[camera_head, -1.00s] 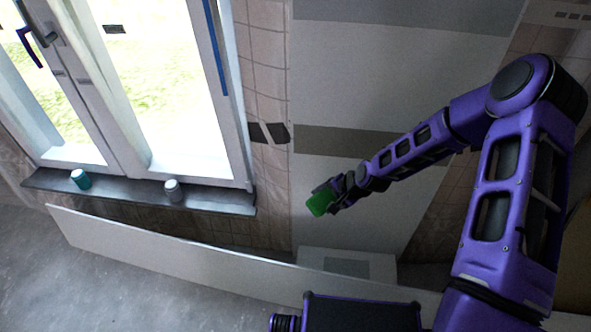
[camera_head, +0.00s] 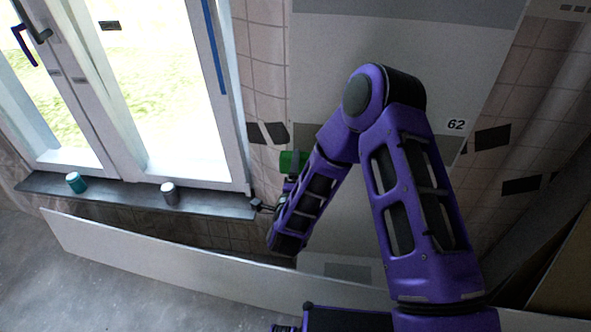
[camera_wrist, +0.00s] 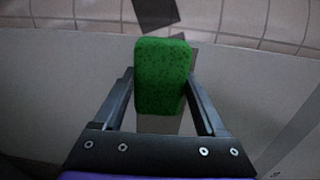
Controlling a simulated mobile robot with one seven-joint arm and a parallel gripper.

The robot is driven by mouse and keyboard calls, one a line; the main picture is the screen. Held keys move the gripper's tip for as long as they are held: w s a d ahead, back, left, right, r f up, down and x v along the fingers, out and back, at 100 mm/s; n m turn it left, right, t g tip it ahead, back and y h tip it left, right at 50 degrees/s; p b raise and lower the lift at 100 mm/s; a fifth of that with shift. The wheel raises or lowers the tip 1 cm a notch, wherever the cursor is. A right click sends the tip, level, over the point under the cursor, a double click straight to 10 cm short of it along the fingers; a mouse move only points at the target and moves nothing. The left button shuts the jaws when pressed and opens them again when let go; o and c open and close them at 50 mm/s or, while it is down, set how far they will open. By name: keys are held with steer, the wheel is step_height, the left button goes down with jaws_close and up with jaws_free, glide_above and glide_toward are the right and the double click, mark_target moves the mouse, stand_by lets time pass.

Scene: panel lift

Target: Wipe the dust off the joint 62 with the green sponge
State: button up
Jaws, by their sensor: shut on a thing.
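The green sponge (camera_head: 293,161) is near the left edge of the pale wall panels, and my arm hides part of it. It fills the middle of the wrist view (camera_wrist: 161,75). My gripper (camera_wrist: 160,88) is shut on the sponge, with a finger on each side. The number 62 (camera_head: 456,124) is on the upper panel, just above the right end of the brownish joint band (camera_head: 448,150). My arm hides most of this band. The sponge is about level with its left end. I cannot tell whether it touches the wall.
A window with a dark sill (camera_head: 110,192) is on the left, with a teal can (camera_head: 76,182) and a grey can (camera_head: 170,193) on it. A long pale board (camera_head: 150,251) leans below. Dark patches (camera_head: 493,138) mark the tiles beside the panels.

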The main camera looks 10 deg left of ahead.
steer(key=shift+s+r+h, duration=0.1)
steer(key=shift+r+h, duration=0.2)
steer(key=shift+r, duration=0.1)
steer(key=w, duration=0.5)
steer(key=shift+w, duration=0.15)
steer(key=o, duration=0.7)
steer(key=shift+w, duration=0.35)
steer(key=shift+c, duration=0.2)
steer(key=c, duration=0.9)
steer(key=shift+o, duration=0.2)
